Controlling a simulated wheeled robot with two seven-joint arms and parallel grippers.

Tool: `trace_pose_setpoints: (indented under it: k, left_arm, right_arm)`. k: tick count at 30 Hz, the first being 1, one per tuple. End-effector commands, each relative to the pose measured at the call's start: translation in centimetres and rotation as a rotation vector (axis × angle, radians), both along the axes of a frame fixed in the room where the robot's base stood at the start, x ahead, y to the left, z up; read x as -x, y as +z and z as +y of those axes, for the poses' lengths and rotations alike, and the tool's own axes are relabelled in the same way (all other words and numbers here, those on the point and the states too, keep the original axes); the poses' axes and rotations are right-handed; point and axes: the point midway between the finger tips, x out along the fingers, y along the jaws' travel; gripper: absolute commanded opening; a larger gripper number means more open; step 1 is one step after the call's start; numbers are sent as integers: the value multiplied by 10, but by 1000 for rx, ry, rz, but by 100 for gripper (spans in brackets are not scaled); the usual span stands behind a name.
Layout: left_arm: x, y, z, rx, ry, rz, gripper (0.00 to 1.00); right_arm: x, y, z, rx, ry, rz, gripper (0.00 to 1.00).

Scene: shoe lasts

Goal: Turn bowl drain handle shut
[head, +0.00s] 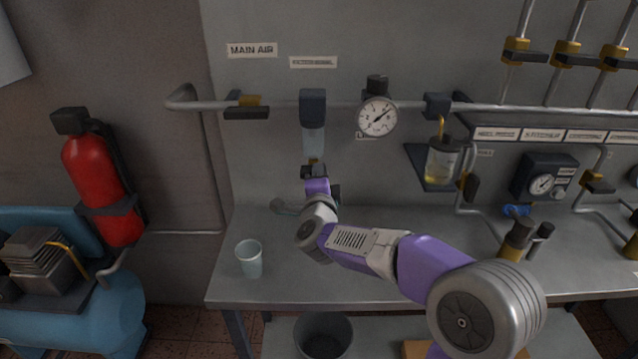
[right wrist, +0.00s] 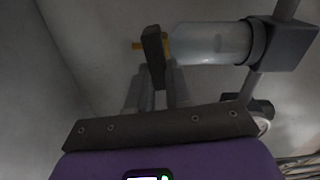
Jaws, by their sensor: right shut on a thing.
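The filter bowl (head: 313,139) hangs under a dark cap on the air pipe, below a small label; it also shows in the right wrist view (right wrist: 208,43) as a clear cylinder lying sideways. At its lower end is a brass drain with a dark drain handle (head: 311,171). My right gripper (right wrist: 157,88) is shut on the handle from the front. In the head view my wrist partly hides the handle. My left gripper is out of view.
A pressure gauge (head: 377,117) is right of the bowl, and a lubricator cup (head: 442,161) stands farther right. A brass valve with a dark lever (head: 246,112) is on the left pipe. A pale cup (head: 249,258) stands on the bench (head: 290,288), front left.

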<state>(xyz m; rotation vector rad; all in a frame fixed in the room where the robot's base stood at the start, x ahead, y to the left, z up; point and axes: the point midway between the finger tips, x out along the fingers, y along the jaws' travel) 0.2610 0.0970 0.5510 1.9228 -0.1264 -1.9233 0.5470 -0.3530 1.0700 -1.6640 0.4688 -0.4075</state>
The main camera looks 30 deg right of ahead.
Motion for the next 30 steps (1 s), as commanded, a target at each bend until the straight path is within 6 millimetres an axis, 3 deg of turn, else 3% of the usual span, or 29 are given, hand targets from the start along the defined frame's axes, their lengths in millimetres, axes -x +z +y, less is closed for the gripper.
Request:
trace_pose_setpoints:
  k: [9,26,27,30]
  left_arm:
    - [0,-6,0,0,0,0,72]
    - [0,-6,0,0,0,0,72]
    - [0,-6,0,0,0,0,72]
    - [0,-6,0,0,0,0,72]
  right_arm:
    - [0,-2,-1,-110,-2,-68,0]
    - [0,-2,-1,-137,-2,-83,0]
    - [0,-2,-1,-137,-2,-83,24]
    - [0,-2,-1,-135,-2,-83,39]
